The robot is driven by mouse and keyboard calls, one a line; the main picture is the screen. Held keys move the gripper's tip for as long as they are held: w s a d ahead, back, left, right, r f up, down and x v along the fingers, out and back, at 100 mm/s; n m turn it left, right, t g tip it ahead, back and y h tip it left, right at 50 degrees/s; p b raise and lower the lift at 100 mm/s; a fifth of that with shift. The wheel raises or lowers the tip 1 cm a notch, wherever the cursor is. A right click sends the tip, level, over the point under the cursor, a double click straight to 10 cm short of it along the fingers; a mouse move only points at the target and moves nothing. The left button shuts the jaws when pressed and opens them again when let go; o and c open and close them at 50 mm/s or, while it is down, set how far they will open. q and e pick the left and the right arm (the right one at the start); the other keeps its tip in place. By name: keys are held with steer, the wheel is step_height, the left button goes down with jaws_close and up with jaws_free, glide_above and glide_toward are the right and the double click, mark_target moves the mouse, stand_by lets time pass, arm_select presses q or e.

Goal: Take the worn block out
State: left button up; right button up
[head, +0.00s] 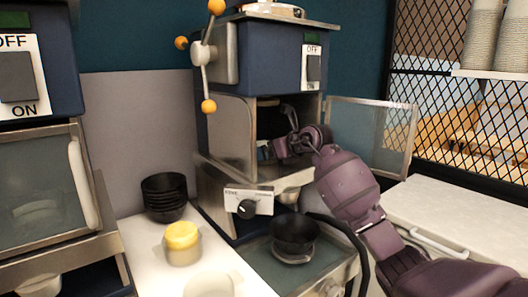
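The blue machine (268,52) stands in the middle with its clear door (372,136) swung open to the right. My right arm comes in from the right, and its gripper (276,148) reaches into the machine's dark chamber. The fingertips are small and partly hidden in shadow, so I cannot tell whether they are open or shut. A small pale bluish patch (263,151) shows beside the gripper; I cannot tell whether it is the worn block. No block shows clearly. My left gripper is out of view.
A black bowl (295,235) stands below the chamber. On the white counter at left are stacked black bowls (164,198) and a yellow-topped jar (182,244). Another machine (42,190) stands far left. A white worktop (465,215) at right is mostly clear.

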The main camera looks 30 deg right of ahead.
steer(key=shift+w+f, duration=0.2)
steer(key=shift+w, duration=0.2)
steer(key=shift+a, duration=0.1)
steer(key=c, duration=0.7)
steer(key=shift+c, duration=0.4)
steer(key=shift+r, duration=0.15)
